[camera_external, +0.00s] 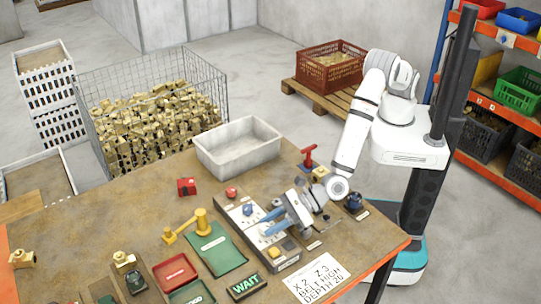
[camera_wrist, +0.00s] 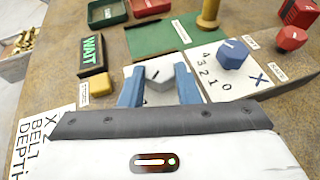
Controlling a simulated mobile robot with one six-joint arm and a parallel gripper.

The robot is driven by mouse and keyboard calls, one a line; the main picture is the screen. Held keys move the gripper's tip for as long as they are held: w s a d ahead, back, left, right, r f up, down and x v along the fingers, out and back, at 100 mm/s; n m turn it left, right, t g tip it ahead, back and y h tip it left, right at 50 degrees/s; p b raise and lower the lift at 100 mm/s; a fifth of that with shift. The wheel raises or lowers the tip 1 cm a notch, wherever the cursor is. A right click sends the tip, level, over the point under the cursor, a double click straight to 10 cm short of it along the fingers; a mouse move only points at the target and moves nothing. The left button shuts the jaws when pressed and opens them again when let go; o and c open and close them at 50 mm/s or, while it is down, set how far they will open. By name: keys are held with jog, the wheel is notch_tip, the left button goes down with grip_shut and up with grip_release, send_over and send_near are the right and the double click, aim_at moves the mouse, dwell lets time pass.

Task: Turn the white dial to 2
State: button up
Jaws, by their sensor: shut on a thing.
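The white dial (camera_wrist: 158,90) sits on the grey control panel (camera_external: 228,207), with a dark line on its top. My gripper (camera_wrist: 158,84) has its blue fingers shut on the dial's two sides. In the external view my gripper (camera_external: 272,222) reaches down over the panel, and its fingers hide the dial there. The numbers around the white dial are hidden in the wrist view, so its setting cannot be read. A blue dial (camera_wrist: 234,54) beside it has the numbers 0 to 4 and an X label.
A red button (camera_external: 232,192) is at the panel's far end.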

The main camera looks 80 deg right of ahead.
jog(key=shift+s+a+m+t+h, duration=0.15)
jog(key=shift+m+t+h, duration=0.2)
jog(key=shift+m+h, duration=0.25)
jog(key=shift+a+m+t+h, duration=0.15)
jog(key=shift+m+t+h, duration=0.2)
jog(key=shift+m+h, duration=0.25)
jog(key=m+h, duration=0.1)
jog(key=m+h+b, duration=0.1)
jog(key=h+b, duration=0.1)
jog(key=shift+a+f+m, duration=0.2)
jog(key=shift+a+m, duration=0.05)
jog(key=shift+m, duration=0.15)
jog(key=shift+a+r+m+h+b, duration=0.1)
jog(key=shift+a+m+h+b, duration=0.1)
jog(key=shift+m+h+b, duration=1.5)
jog(key=shift+r+h, duration=0.2)
jog(key=shift+h, duration=0.5)
jog(key=o, duration=1)
